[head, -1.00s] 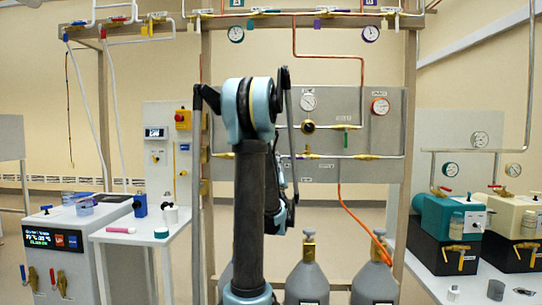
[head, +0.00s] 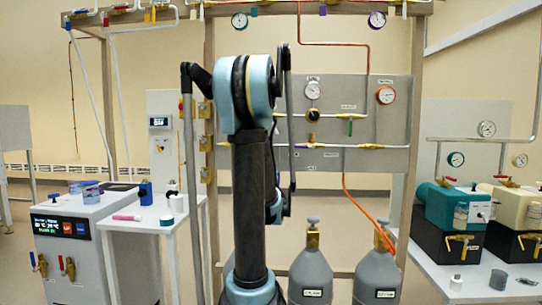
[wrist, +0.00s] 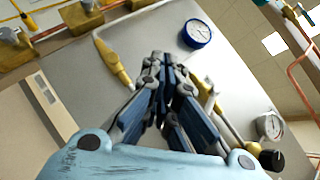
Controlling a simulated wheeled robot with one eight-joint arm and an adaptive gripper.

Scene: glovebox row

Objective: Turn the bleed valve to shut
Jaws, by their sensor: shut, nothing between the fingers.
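The grey valve panel (head: 390,143) stands ahead of me, with brass valves and pipes on it. A green-handled valve (head: 350,127) shows on the upper line. A brass valve (head: 370,146) sits on the lower line at the right. The labels are too small to read, so I cannot tell which valve is the bleed valve. In the wrist view my gripper (wrist: 164,62) is shut and empty in front of the panel. Brass fittings show left of it (wrist: 122,74) and partly behind its right finger (wrist: 207,92). Contact cannot be judged. My arm hides part of the panel in the head view.
Gauges (head: 313,90) (head: 385,95) and a black-faced brass regulator (head: 312,115) are on the panel. Grey cylinders (head: 311,275) stand below, with an orange hose (head: 357,205). A white side table (head: 135,224) is left; pumps (head: 452,205) stand on a bench at right.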

